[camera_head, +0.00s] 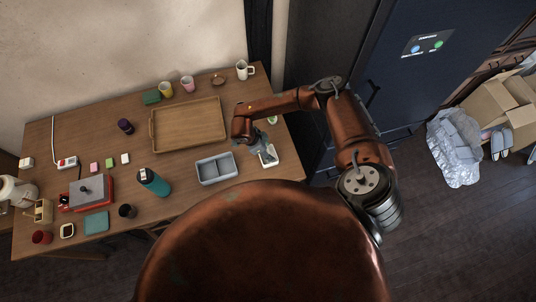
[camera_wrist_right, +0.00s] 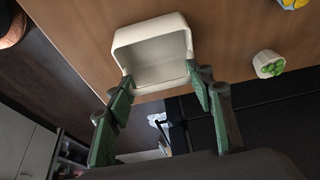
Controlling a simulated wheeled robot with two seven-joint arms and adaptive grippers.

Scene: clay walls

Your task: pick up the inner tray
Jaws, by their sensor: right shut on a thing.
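The inner tray, a small cream-white open box (camera_head: 269,158), is near the table's right edge in the head view. In the right wrist view the tray (camera_wrist_right: 152,45) fills the upper middle, its opening facing the camera. My right gripper (camera_head: 262,149) is shut on the tray; in the right wrist view its green fingers (camera_wrist_right: 158,88) reach the tray's near edge on both sides. I cannot tell whether the tray touches the tabletop. My left gripper is not in view.
A grey two-compartment box (camera_head: 216,181) stands on the wooden table just left of the gripper. A large wooden tray (camera_head: 188,125) lies behind it. A teal bottle (camera_head: 154,182) stands further left. A small white pot with green contents (camera_wrist_right: 268,64) is beside the tray in the wrist view.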

